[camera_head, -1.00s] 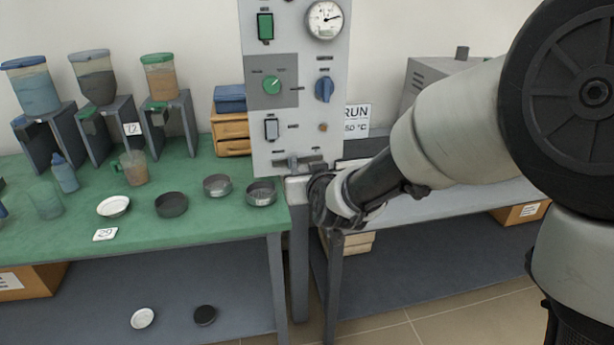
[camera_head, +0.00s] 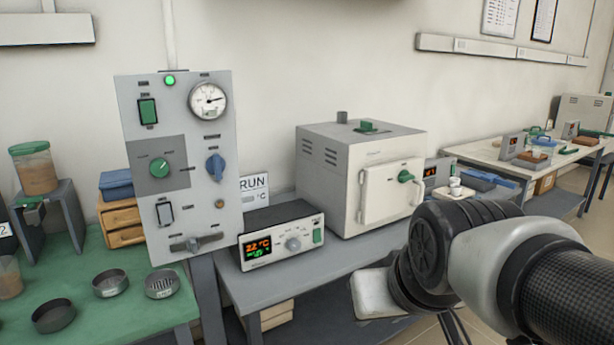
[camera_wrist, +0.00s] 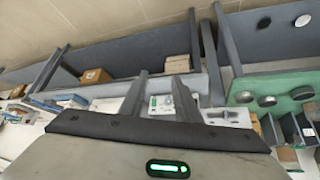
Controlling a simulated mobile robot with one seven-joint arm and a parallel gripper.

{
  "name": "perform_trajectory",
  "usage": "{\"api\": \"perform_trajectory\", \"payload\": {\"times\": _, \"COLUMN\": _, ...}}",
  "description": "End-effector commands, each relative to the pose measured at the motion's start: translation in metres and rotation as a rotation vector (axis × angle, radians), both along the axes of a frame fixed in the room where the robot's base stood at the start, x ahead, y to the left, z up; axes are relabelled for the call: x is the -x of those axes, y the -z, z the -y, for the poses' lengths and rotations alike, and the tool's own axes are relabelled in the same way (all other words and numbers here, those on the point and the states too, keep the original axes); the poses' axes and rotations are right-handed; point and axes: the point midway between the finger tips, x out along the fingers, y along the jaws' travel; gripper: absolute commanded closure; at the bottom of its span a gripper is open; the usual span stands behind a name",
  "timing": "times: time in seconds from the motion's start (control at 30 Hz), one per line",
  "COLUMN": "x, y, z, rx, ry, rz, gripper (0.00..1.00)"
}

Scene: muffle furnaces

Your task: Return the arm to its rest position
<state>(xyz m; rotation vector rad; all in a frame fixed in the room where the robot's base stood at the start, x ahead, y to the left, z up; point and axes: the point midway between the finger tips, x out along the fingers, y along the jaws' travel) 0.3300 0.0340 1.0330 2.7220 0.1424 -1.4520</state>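My arm (camera_head: 470,260) shows at the lower right of the head view, folded in front of the right bench. A pale part near its end (camera_head: 375,293) shows below the bench's front edge; the fingers cannot be made out there. In the wrist view my gripper (camera_wrist: 160,76) has its two dark fingers apart with nothing held between them. The benches appear upside down beyond them.
Another bench (camera_head: 490,153) stands at the far right.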

Motion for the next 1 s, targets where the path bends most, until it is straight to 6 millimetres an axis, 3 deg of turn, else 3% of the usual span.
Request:
{"api": "perform_trajectory", "payload": {"times": 0.17, "x": 0.057, "y": 0.006, "z": 0.034, "rx": 0.001, "ry": 0.106, "rz": -0.086, "gripper": 0.7}}
{"api": "perform_trajectory", "payload": {"times": 0.2, "x": 0.064, "y": -0.003, "z": 0.036, "rx": 0.001, "ry": 0.117, "rz": -0.101, "gripper": 0.7}}
{"api": "perform_trajectory", "payload": {"times": 0.57, "x": 0.06, "y": -0.096, "z": 0.034, "rx": 0.001, "ry": 0.107, "rz": -0.1, "gripper": 0.7}}
{"api": "perform_trajectory", "payload": {"times": 0.8, "x": 0.06, "y": -0.185, "z": 0.034, "rx": 0.002, "ry": 0.107, "rz": -0.099, "gripper": 0.7}}
{"api": "perform_trajectory", "payload": {"times": 1.0, "x": 0.06, "y": -0.22, "z": 0.034, "rx": 0.002, "ry": 0.107, "rz": -0.1, "gripper": 0.7}}
